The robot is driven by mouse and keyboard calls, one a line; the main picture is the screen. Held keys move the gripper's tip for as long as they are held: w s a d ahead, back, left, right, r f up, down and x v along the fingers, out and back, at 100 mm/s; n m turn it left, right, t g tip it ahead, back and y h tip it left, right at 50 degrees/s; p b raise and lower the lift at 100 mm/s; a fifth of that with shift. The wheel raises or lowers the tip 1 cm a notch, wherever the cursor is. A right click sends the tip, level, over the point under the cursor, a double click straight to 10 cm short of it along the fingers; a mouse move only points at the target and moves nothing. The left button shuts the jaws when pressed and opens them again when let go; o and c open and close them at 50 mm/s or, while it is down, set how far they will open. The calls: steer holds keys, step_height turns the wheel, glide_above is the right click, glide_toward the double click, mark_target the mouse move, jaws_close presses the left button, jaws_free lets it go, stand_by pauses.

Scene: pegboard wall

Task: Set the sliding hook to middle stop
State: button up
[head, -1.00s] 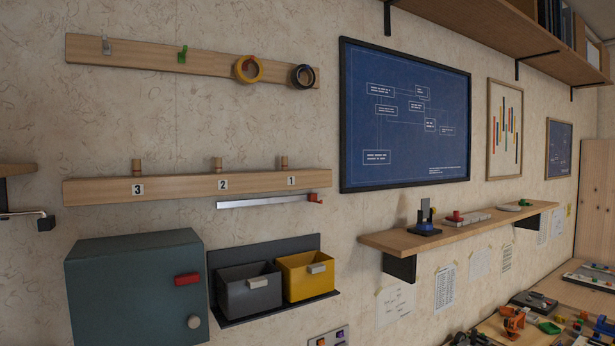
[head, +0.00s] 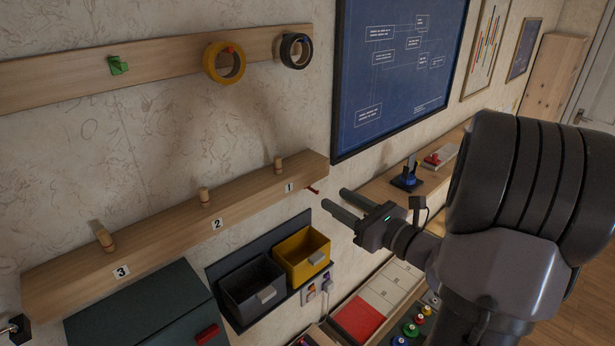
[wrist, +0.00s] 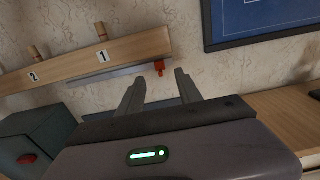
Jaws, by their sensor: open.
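The sliding hook is a small red piece (wrist: 159,66) at the right end of a thin metal rail (wrist: 105,72) below the numbered wooden board. In the head view only a red bit of the hook (head: 313,190) shows under the board's right end, near number 1. The rail is hidden there. My gripper (head: 334,199) is open and empty, just right of and below the hook, apart from it. In the wrist view the hook appears between and beyond my two fingertips (wrist: 157,80).
The wooden board (head: 160,228) carries pegs above labels 1, 2 and 3. Below are a yellow bin (head: 302,257), a dark grey bin (head: 253,290) and a teal cabinet (head: 150,315). A shelf (head: 435,182) with small items stands behind my arm.

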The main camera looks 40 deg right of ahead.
mark_target(312, 189)
steer(key=w, duration=0.2)
steer(key=w+a+p, duration=0.1)
steer(key=w, duration=0.4)
steer(key=shift+w+a+r, duration=0.1)
steer(key=shift+w+a, duration=0.05)
steer(key=shift+w, duration=0.1)
steer(key=shift+w+p, duration=0.3)
steer(key=shift+w, duration=0.45)
steer(key=shift+s, duration=0.1)
jaws_close()
